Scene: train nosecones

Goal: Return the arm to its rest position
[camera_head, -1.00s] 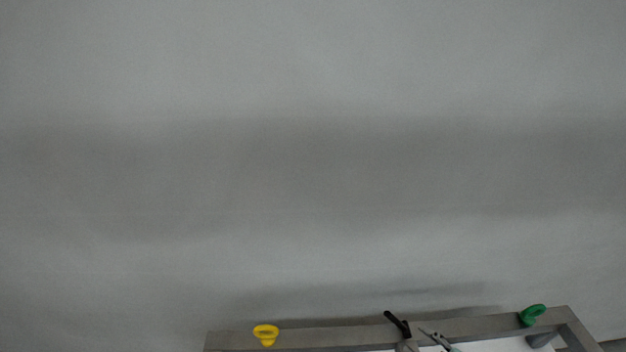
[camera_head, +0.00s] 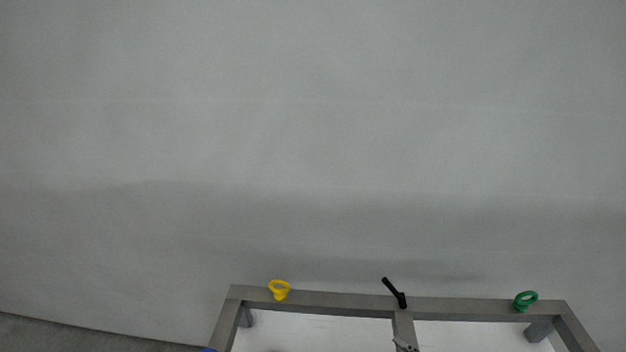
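My gripper and arm do not show clearly in the head view. A small grey metallic piece (camera_head: 405,346) shows at the bottom edge, in front of the frame's middle bar; I cannot tell what it is. The head view looks mostly at a plain grey wall (camera_head: 310,130).
A grey metal frame (camera_head: 340,303) stands at the bottom, with white panels below. On its top bar are a yellow ring-shaped piece (camera_head: 279,289), a black handle (camera_head: 395,293) and a green ring-shaped piece (camera_head: 525,300). A bit of blue (camera_head: 209,350) shows at lower left. Dark floor lies far left.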

